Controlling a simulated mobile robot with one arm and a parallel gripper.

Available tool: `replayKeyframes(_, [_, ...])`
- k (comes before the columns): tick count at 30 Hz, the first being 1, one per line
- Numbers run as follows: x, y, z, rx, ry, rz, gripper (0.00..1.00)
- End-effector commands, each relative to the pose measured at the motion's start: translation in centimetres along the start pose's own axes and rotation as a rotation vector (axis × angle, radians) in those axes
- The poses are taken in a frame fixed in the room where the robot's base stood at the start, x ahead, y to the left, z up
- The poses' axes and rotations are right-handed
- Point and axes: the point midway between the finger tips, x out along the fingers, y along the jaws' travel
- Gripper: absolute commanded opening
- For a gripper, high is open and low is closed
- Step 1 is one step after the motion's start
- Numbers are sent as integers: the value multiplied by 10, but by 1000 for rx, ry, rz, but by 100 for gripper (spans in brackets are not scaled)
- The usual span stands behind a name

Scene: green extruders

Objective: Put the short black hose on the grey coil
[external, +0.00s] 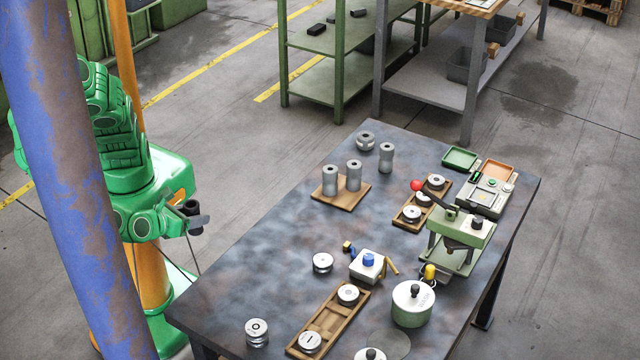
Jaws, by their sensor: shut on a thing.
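My gripper (198,220) is left of the table, beside my green arm, and off the tabletop. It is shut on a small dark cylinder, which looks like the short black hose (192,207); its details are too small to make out. A squat grey ring-shaped piece, perhaps the grey coil (366,142), stands at the far end of the table, well away from my gripper. Other round silver-grey pieces, such as one (322,263) near the table's middle, look similar, so I cannot tell for sure which is the coil.
The dark table (270,240) has a bare left part. A wooden board (340,188) bears upright grey cylinders. A wooden tray (328,322), a white block with a blue knob (368,265), a green pot (414,304) and a green press (455,245) fill the middle and right.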

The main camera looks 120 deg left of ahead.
Motion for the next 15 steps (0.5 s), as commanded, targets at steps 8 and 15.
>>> replayKeyframes(8, [13, -17, 9, 0, 0, 1, 17])
replayKeyframes(15, [40, -48, 29, 2, -1, -4, 17])
